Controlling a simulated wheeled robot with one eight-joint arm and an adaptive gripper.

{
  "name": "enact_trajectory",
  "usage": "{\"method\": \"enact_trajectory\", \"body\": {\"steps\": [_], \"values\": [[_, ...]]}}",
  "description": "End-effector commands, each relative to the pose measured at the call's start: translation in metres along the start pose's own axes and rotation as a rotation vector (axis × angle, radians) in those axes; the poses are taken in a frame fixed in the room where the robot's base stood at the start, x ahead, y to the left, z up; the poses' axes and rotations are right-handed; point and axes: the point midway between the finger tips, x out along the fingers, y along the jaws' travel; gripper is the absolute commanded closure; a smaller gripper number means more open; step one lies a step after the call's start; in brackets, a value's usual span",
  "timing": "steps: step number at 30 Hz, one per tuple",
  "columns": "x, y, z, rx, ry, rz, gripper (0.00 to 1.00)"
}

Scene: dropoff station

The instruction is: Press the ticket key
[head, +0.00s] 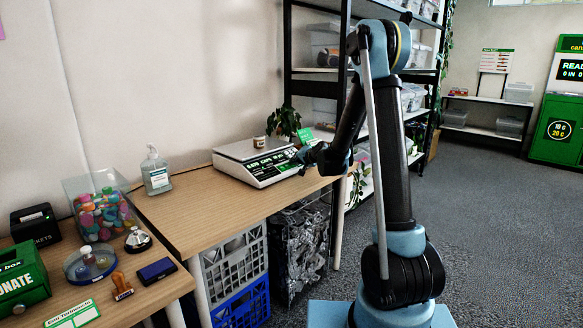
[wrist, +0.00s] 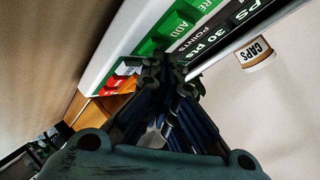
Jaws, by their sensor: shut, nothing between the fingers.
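The counter scale (head: 258,170) stands on the wooden desk, with a small jar (head: 259,142) on its pan. I cannot read which is the ticket key. My gripper (head: 298,158) is at the right end of the scale's front panel. In the wrist view my gripper (wrist: 166,72) is shut and empty, its fingertips over the panel beside the keys and hiding part of it. I cannot tell whether they touch.
A sanitizer bottle (head: 156,170) stands on the desk left of the scale. A clear box of coloured caps (head: 100,205), stamps and a green donation box (head: 22,280) are farther left. A potted plant (head: 284,122) is behind the scale. Crates stand below the desk.

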Motion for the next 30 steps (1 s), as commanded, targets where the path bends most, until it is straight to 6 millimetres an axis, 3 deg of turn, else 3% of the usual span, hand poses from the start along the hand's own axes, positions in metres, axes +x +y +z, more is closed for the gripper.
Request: {"method": "enact_trajectory", "body": {"steps": [30], "values": [[-0.011, -0.007, -0.007, 0.0, -0.001, 0.0, 1.0]]}}
